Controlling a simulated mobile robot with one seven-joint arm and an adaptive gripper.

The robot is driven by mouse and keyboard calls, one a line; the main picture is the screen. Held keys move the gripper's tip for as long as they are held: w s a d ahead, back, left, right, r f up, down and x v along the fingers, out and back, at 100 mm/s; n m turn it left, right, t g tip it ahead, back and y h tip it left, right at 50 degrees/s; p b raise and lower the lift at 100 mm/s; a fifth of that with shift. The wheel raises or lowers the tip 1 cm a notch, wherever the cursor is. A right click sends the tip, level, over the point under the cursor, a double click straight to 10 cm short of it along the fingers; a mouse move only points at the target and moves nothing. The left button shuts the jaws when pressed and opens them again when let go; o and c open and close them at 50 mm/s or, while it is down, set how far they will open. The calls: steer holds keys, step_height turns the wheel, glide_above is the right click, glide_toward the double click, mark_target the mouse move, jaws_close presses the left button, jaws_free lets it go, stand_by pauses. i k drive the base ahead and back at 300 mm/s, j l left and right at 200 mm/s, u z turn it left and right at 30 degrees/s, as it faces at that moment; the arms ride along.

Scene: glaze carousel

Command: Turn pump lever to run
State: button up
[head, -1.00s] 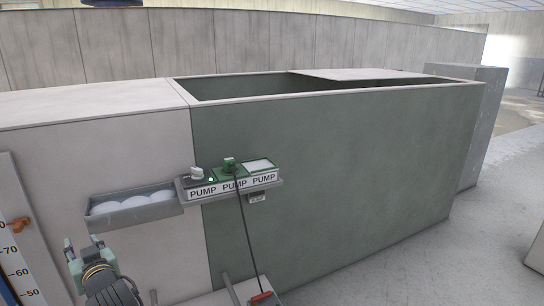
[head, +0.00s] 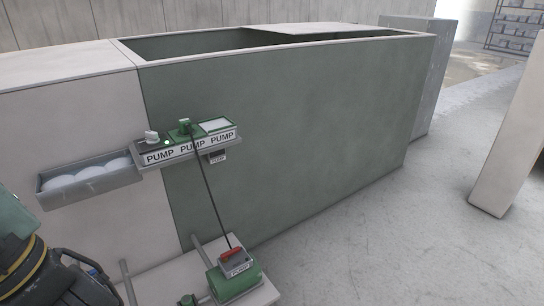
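A red lever (head: 232,253) sits on a grey switch box labelled PUMP (head: 238,265), on top of a green pump (head: 235,285) near the bottom of the head view. The lever lies roughly level across the box, slightly tilted. Any run or off marks are too small to read. A dark cable runs from the box up to the shelf. My gripper (head: 12,212) is at the lower left edge, partly cut off and well to the left of the pump. Its fingertips are not clearly seen, so its opening cannot be told.
The green tank (head: 290,120) stands behind.

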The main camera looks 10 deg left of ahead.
mark_target(223, 256)
steer(key=i+j+z, duration=0.2)
steer(key=i+j, duration=0.2)
steer(key=j, duration=0.25)
steer(key=i+j+z, duration=0.1)
steer(key=j, duration=0.25)
steer(key=i, duration=0.05)
